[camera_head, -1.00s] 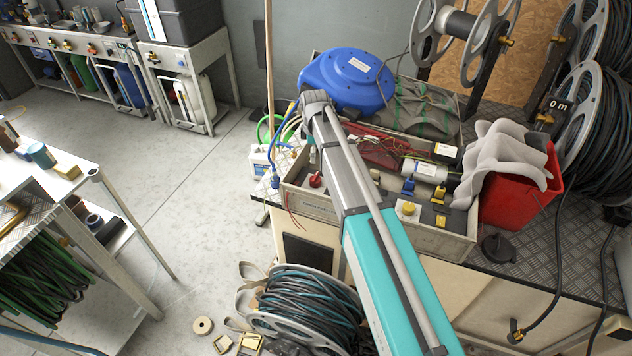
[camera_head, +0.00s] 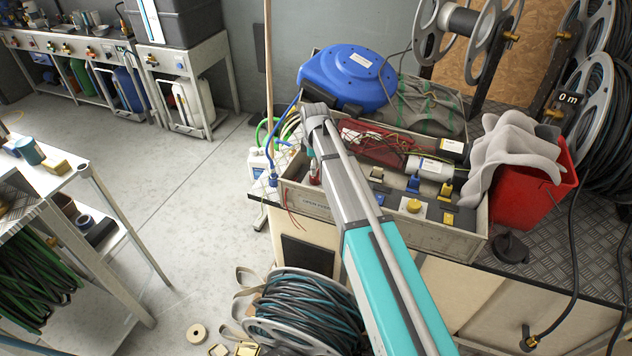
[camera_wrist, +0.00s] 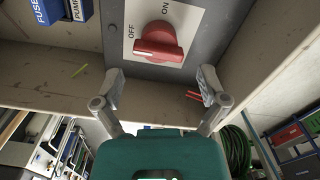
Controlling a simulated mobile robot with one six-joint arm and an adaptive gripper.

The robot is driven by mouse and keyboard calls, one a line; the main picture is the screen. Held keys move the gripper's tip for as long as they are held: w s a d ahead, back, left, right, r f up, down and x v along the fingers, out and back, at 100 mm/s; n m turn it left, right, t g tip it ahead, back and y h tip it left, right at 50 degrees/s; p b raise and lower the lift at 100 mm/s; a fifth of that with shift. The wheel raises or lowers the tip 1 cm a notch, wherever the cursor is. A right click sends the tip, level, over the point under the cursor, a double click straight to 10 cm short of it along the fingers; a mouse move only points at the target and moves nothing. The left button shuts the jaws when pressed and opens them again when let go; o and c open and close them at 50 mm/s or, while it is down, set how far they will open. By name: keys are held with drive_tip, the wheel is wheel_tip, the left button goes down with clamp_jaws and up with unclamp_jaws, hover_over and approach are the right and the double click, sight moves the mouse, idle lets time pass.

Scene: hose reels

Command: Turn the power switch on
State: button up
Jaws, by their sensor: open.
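The power switch is a red rotary knob (camera_wrist: 160,42) on a white plate, with OFF at its left and ON above it to the right in the wrist view. Its raised bar lies roughly across the picture, one end on the OFF side. My gripper (camera_wrist: 160,90) is open and empty in the wrist view, one finger at each side below the knob and apart from it. In the head view a little of the red knob (camera_head: 314,177) shows at the left of my arm, which hides the rest of it and my gripper.
The switch sits in a low-walled box (camera_head: 455,243) on the bench, with wires, blue and yellow parts. A blue hose reel (camera_head: 347,76) stands behind, a red bin (camera_head: 530,195) at the right. A cable drum (camera_head: 305,310) stands on the floor in front.

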drive_tip(key=shift+f+b, duration=2.25)
drive_tip(key=shift+f, duration=0.25)
drive_tip(key=shift+c, duration=0.2)
